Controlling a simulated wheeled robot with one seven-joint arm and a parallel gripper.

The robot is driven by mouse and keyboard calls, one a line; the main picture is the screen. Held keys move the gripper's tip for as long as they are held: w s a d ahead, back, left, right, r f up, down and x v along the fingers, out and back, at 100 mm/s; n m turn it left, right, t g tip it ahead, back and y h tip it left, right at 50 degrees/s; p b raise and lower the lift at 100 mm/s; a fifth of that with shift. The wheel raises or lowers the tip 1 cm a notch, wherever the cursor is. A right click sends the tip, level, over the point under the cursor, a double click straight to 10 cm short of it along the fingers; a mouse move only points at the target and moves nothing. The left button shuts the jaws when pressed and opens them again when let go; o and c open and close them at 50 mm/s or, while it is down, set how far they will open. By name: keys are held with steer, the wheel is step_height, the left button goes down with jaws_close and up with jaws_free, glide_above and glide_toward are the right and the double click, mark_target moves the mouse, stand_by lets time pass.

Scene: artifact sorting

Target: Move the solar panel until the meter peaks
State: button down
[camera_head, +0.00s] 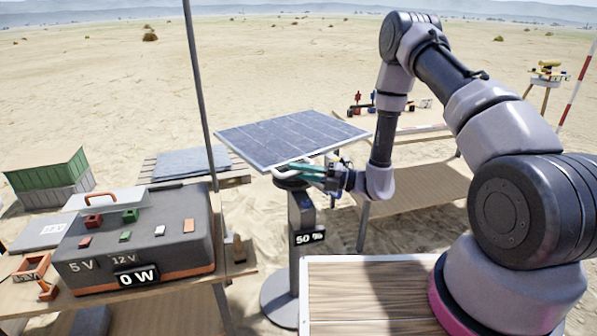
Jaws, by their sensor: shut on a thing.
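The solar panel (290,135) is a dark blue gridded sheet with a light frame, tilted on top of a grey pedestal (302,222) with a round base. A label on the pedestal reads "50 %". The box also carries the labels "5 V" and "12 V".
Red, green and white blocks sit on the box. An orange frame (32,267) lies beside it on the left table. A thin pole (197,90) rises between box and panel. Another wooden table (420,130) with small items stands behind my arm. Open sand lies beyond.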

steer(key=shift+w+d+r+m+t+y, duration=0.15)
steer(key=shift+r+m+y, duration=0.25)
steer(key=shift+r, duration=0.25)
steer(key=shift+w+d+r+m+t+y, duration=0.15)
steer(key=shift+r+m+y, duration=0.15)
steer(key=shift+r+m, duration=0.25)
steer(key=shift+s, duration=0.1)
steer(key=c, duration=0.8)
jaws_free()
steer(key=shift+r, duration=0.1)
steer(key=v, duration=1)
steer(key=shift+d, duration=0.35)
